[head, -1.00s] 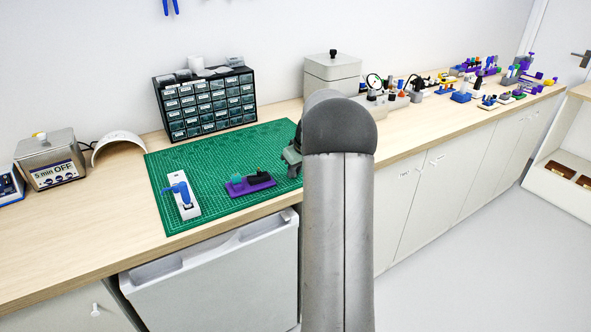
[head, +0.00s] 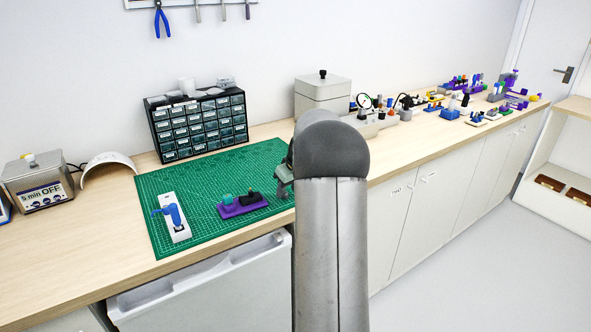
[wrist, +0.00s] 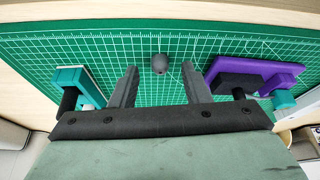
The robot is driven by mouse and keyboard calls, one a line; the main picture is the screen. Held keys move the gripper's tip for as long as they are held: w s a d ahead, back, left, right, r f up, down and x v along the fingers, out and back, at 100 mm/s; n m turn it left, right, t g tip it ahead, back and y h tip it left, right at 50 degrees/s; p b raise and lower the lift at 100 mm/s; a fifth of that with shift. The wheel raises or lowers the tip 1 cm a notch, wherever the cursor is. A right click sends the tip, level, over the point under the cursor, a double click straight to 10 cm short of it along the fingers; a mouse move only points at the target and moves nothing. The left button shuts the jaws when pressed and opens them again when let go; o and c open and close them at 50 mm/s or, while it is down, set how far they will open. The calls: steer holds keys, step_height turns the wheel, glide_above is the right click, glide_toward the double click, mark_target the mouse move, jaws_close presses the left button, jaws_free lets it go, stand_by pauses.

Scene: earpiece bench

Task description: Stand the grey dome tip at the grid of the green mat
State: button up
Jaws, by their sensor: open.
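The grey dome tip (wrist: 160,63) is a small dark grey rounded piece on the gridded green mat (wrist: 150,45). In the wrist view it lies just beyond the gap between my fingertips, apart from both. My gripper (wrist: 160,72) is open and empty, with one finger to each side of the dome's line. In the head view the mat (head: 205,235) lies on the bench; my arm hides the dome tip and most of my gripper.
A purple block (wrist: 260,72) with black and teal pieces is right of my fingers; it also shows in the head view (head: 243,207). A teal piece (wrist: 80,82) is at left. A white holder with a blue part (head: 174,222) and a drawer cabinet (head: 200,125) stand farther left.

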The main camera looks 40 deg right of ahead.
steer(key=v, duration=1.6)
steer(key=shift+b, duration=0.3)
steer(key=s+a+f+g, duration=0.1)
steer(key=s+a+f, duration=0.1)
steer(key=a, duration=0.6)
steer(key=s+a+f+p, duration=0.1)
steer(key=s+a, duration=0.2)
steer(key=a, duration=0.6)
steer(key=s+a+f+g, duration=0.1)
steer(key=s+a+f, duration=0.1)
steer(key=a, duration=0.6)
steer(key=s+a+f, duration=0.2)
steer(key=s+a, duration=0.1)
steer(key=s, duration=0.2)
steer(key=s+a+f+g+p, duration=0.1)
steer(key=s+a+f, duration=0.2)
steer(key=s, duration=0.3)
steer(key=s+a+f+g, duration=0.1)
steer(key=s+a+f, duration=0.2)
steer(key=s+a, duration=0.2)
steer(key=shift+s+a, duration=0.2)
steer(key=shift+s, duration=0.55)
steer(key=shift+f, duration=0.1)
